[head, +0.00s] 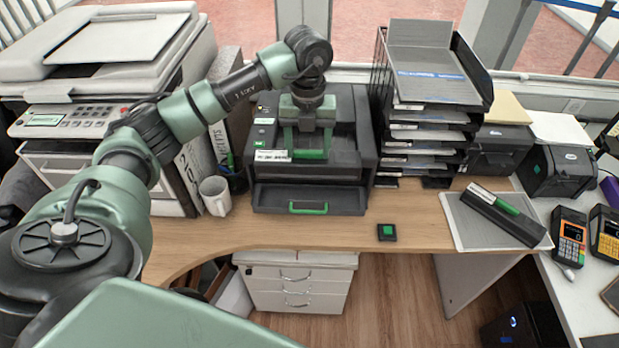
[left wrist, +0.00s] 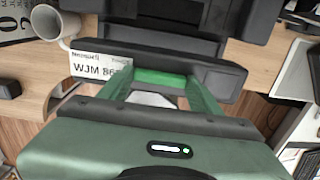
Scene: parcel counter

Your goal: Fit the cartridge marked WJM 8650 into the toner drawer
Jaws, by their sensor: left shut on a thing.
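My left gripper (head: 307,143) is shut on the green grip of a long dark cartridge (left wrist: 225,82). The cartridge's white label in the left wrist view reads "WJM 86", with the rest cut off by a finger. In the head view the label (head: 272,156) faces the front. The cartridge is over the black printer, behind the front of the toner drawer (head: 270,200), which has a green handle (head: 308,208). I cannot tell whether the cartridge touches the drawer. My right gripper is not in view.
Another dark cartridge (head: 487,207) with a green grip lies on a grey mat (head: 468,228) at the right. A tall tray rack (head: 430,75) stands right of the printer. A mug (head: 215,195) is at its left. A small green-topped pad (head: 387,232) sits at the counter's front edge.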

